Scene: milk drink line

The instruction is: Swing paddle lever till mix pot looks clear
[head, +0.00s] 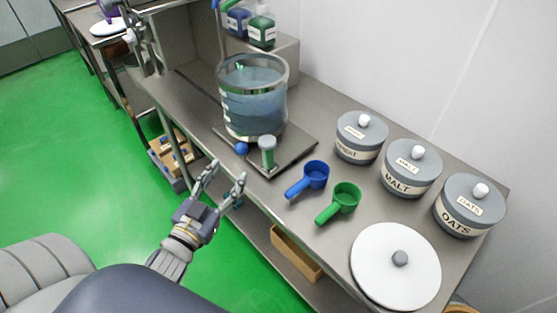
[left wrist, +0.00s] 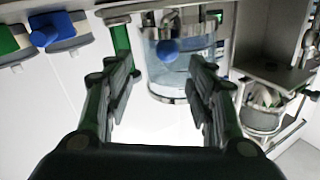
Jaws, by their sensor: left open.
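The mix pot (head: 253,105) is a clear glass vessel with a metal rim, standing on a grey base plate. It holds blue-grey, see-through liquid, with a small green bit showing near the top. A blue ball knob (head: 242,149), apparently the paddle lever's end, sits at the pot's front; its link to the paddle is hidden. My left gripper (head: 227,171) is open and empty, in front of the bench edge and apart from the knob. In the left wrist view, the knob (left wrist: 167,47) shows beyond the open fingers, with the pot (left wrist: 185,75) behind it. My right gripper is out of view.
A green cylinder with a pale top (head: 268,153) stands right of the knob. A blue scoop (head: 309,178), a green scoop (head: 341,200), a white lid (head: 394,266) and lidded jars, including malt (head: 411,170) and oats (head: 468,208), occupy the right side. Bottles (head: 262,28) stand behind.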

